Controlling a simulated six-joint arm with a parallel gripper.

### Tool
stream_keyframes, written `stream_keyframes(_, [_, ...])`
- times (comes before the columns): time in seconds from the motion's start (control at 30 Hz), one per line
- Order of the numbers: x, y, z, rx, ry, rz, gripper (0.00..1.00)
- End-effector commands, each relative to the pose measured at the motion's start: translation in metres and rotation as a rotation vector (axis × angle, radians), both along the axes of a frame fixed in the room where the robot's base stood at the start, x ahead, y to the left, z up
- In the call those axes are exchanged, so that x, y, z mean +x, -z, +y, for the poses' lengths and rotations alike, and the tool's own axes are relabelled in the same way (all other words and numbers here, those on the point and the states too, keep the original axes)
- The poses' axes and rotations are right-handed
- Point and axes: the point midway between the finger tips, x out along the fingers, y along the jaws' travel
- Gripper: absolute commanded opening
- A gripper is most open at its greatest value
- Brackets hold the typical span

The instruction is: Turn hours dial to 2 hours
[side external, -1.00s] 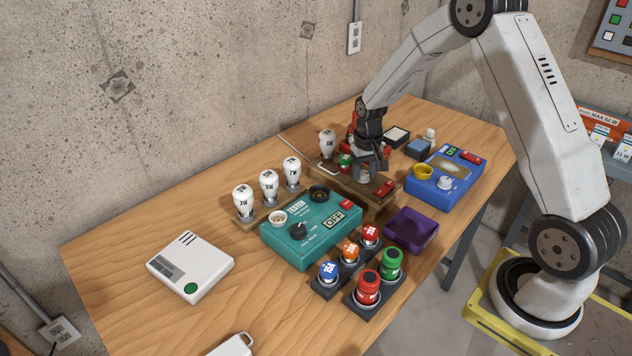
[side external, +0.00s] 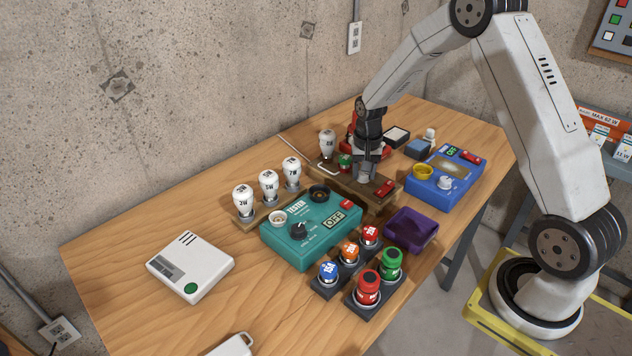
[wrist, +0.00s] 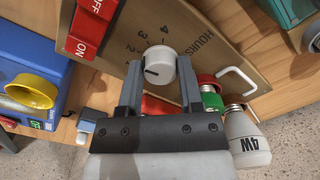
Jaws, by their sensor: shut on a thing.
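The hours dial (wrist: 158,68) is a white round knob on a brown wooden panel (wrist: 215,50) marked HOURS, with numbers beside the knob. A dark mark on the knob points left in the wrist view, towards the lower numbers; the exact number is hard to read. My gripper (wrist: 161,64) has one finger on each side of the knob and is shut on it. In the side external view my gripper (side external: 366,177) is down at the wooden box (side external: 385,206), and hides the dial there.
A red OFF switch (wrist: 88,28) sits beside the dial on the panel. A white handle (wrist: 238,78), a red-and-green part (wrist: 210,92) and a 4W bulb (wrist: 247,135) are close by. A blue device (side external: 446,180) and a teal tester (side external: 312,230) flank the box.

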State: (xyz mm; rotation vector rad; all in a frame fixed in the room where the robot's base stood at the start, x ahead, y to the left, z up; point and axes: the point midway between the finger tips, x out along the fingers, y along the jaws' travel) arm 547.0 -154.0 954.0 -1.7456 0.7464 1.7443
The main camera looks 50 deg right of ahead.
Motion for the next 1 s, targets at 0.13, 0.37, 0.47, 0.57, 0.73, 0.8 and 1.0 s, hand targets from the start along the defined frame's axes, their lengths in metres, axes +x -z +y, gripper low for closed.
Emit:
stream_keyframes(0.13, [-0.001, 0.001, 0.001, 0.002, -0.001, 0.005, 0.81])
stream_keyframes(0.37, [-0.001, 0.000, 0.001, 0.001, -0.001, 0.002, 0.81])
stream_keyframes(0.47, [0.000, 0.000, 0.000, 0.001, -0.001, 0.002, 0.81])
stream_keyframes(0.57, [0.000, -0.003, 0.000, 0.001, -0.001, 0.001, 0.81])
stream_keyframes(0.73, [0.000, -0.016, 0.000, 0.000, -0.001, -0.001, 0.81])
stream_keyframes(0.8, [0.000, -0.023, 0.000, 0.000, -0.001, -0.001, 0.81])
stream_keyframes(1.0, [0.000, -0.050, 0.000, 0.001, -0.001, -0.001, 0.81])
